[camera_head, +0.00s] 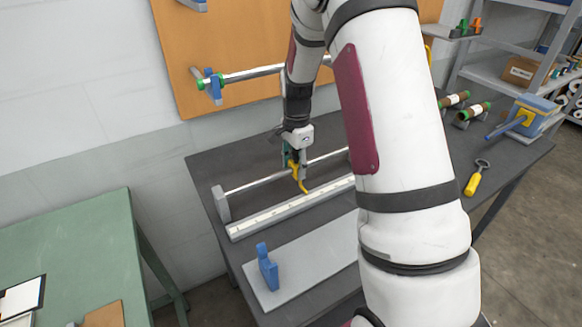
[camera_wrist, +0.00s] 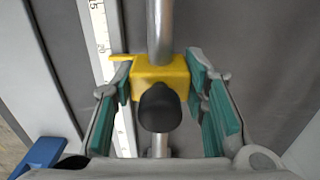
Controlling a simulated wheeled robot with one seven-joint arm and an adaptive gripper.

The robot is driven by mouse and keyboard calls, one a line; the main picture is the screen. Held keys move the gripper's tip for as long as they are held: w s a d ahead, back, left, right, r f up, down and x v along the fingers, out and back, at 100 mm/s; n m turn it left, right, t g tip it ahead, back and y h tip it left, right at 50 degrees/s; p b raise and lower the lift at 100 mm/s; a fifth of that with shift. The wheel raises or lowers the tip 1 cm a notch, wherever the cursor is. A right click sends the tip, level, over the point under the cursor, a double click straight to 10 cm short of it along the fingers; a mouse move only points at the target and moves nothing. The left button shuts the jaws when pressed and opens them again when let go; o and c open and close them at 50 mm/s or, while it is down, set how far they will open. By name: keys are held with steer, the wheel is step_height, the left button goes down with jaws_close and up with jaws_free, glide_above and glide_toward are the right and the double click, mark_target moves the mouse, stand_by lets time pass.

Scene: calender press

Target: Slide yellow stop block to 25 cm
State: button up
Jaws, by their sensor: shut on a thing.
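The yellow stop block (camera_wrist: 160,75) sits around a metal rod (camera_wrist: 159,30) and has a black knob (camera_wrist: 160,108) on the side facing the wrist camera. Its thin yellow pointer reaches left over the white scale (camera_wrist: 98,30). My gripper (camera_wrist: 163,88) is shut on the block, with a green pad at each side. In the head view, my gripper (camera_head: 293,162) is at the rod, with the yellow block (camera_head: 298,174) partly hidden and its pointer over the ruler.
The rod's left end is held by a grey bracket (camera_head: 221,204). A grey plate (camera_head: 300,278) with a blue upright piece (camera_head: 267,268) lies in front of the ruler. A yellow-handled tool (camera_head: 474,182) lies at the right. My arm hides the rod's right end.

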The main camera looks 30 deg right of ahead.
mark_target(309, 161)
steer(key=shift+d+b, duration=0.4)
steer(key=shift+d, duration=1.75)
steer(key=o, duration=1.3)
